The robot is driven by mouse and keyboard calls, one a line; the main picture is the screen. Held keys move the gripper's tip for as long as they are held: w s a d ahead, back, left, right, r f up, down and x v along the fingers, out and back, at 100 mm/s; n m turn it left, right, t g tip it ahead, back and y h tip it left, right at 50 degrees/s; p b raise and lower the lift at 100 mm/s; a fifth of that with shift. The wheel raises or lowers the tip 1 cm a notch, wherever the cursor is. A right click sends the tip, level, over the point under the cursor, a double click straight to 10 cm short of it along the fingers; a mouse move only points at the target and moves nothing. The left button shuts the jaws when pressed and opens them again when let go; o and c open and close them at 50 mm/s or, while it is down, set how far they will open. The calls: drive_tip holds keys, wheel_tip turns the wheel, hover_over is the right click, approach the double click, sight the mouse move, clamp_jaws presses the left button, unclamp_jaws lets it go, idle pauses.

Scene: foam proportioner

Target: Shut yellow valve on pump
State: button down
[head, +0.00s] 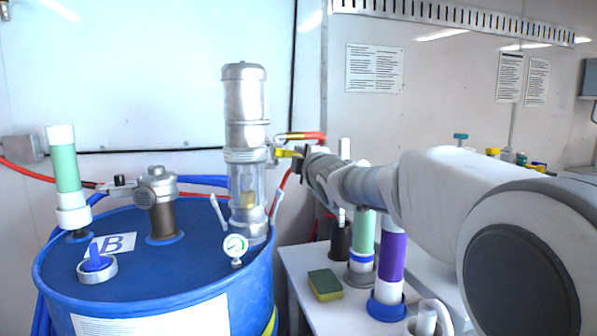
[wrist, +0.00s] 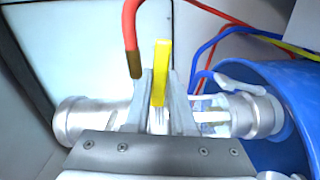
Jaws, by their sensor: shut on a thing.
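The pump (head: 245,120) is a tall silver cylinder with a clear lower section, standing on the blue drum (head: 150,265). The yellow valve (head: 287,153) is a small lever on the pump's right side, beside a red and yellow hose fitting. In the wrist view the yellow valve handle (wrist: 161,72) stands between the two grey fingers of my gripper (wrist: 160,95). My gripper is shut on it. In the head view my gripper (head: 299,160) reaches the valve from the right, and its fingers are mostly hidden by my wrist. The pump body (wrist: 92,117) lies sideways behind the fingers in the wrist view.
A pressure gauge (head: 236,247), a second silver fitting (head: 160,205) and a green-and-white tube (head: 65,175) stand on the drum. A white table (head: 310,290) at right holds a sponge (head: 325,285) and a purple tube (head: 392,262), below my arm. A red hose (wrist: 131,40) passes close by the fingers.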

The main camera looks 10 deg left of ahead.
drive_tip(key=shift+r+n+b, duration=0.3)
drive_tip(key=shift+n+b, duration=0.2)
drive_tip(key=shift+n, duration=0.3)
drive_tip(key=c, duration=0.7)
unclamp_jaws()
drive_tip(key=shift+c, duration=0.2)
drive_tip(key=shift+s, duration=0.1)
drive_tip(key=v, duration=1.7)
drive_tip(key=shift+s+d, duration=0.1)
drive_tip(key=shift+d, duration=0.05)
